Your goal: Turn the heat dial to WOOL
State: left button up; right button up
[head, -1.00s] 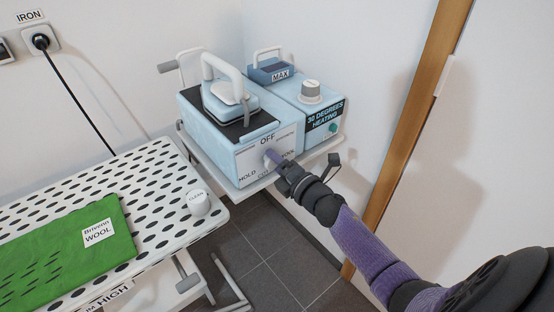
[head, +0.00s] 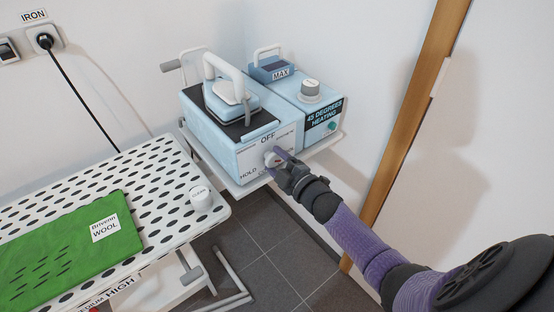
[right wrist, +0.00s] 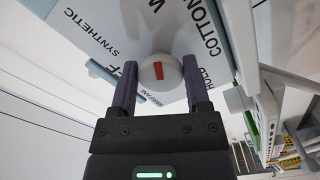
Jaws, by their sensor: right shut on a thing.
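The heat dial (head: 271,159) is a round white knob on the white front panel (head: 253,158) of the blue iron station. It also shows in the right wrist view (right wrist: 162,86), with a red mark pointing up the picture, roughly toward a label starting with W that the frame edge cuts off. SYNTHETIC lies left of that label, COTTON right. My right gripper (head: 282,163) is shut on the dial, one finger on each side (right wrist: 160,84). In the head view the gripper hides some panel labels; OFF shows above and HOLD at lower left. My left gripper is not in view.
A blue unit (head: 309,110) beside the station has a top knob (head: 310,88) and a display reading 45 DEGREES HEATING (head: 324,113). The iron (head: 232,102) sits on the station. A perforated board (head: 160,185) holds green cloth (head: 65,235) labelled WOOL. A wall stands close right.

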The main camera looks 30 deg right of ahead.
jog(key=shift+m, duration=0.3)
dwell(0.4)
jog(key=o, duration=1.3)
